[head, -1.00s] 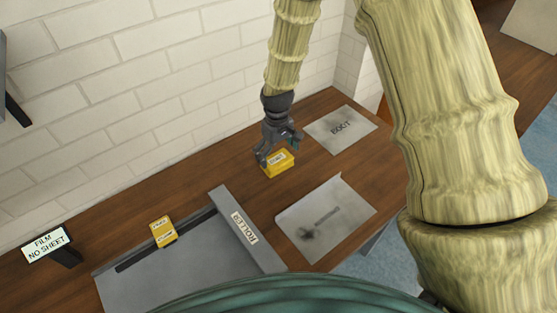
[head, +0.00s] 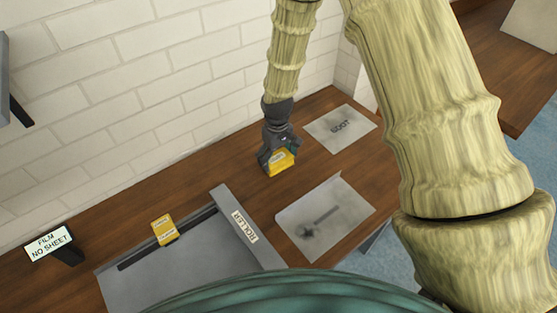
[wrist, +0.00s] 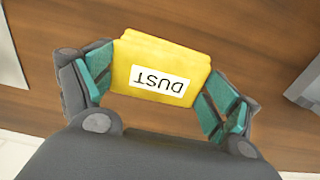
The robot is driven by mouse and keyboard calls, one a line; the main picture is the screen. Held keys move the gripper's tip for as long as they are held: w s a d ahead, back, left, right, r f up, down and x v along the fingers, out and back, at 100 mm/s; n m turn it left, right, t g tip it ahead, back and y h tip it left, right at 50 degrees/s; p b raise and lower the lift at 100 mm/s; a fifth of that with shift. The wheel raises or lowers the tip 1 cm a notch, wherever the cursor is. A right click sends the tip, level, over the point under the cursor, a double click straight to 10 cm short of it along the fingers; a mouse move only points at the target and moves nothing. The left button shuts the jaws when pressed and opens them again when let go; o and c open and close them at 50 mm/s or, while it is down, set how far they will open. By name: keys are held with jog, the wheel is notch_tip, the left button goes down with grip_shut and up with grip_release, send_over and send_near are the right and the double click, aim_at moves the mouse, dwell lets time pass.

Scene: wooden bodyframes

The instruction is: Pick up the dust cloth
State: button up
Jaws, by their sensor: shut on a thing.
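The dust cloth (head: 280,162) is a yellow folded block with a white label. In the wrist view the label on the dust cloth (wrist: 160,72) reads DUST, upside down. My gripper (head: 279,155) is over it at the middle of the wooden table, near the wall. In the wrist view the green-padded fingers of my gripper (wrist: 158,98) are shut on its two sides. I cannot tell whether the cloth is touching the table or just above it.
A second yellow block (head: 164,229) stands at the grey roller tray (head: 185,275) on the left. The brick wall (head: 150,100) is close behind.

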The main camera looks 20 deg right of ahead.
aim_at(277, 159)
jog(key=shift+r, duration=0.1)
notch_tip(277, 159, up, 10)
jog(key=b, duration=0.2)
jog(key=shift+b, duration=0.35)
dwell(0.3)
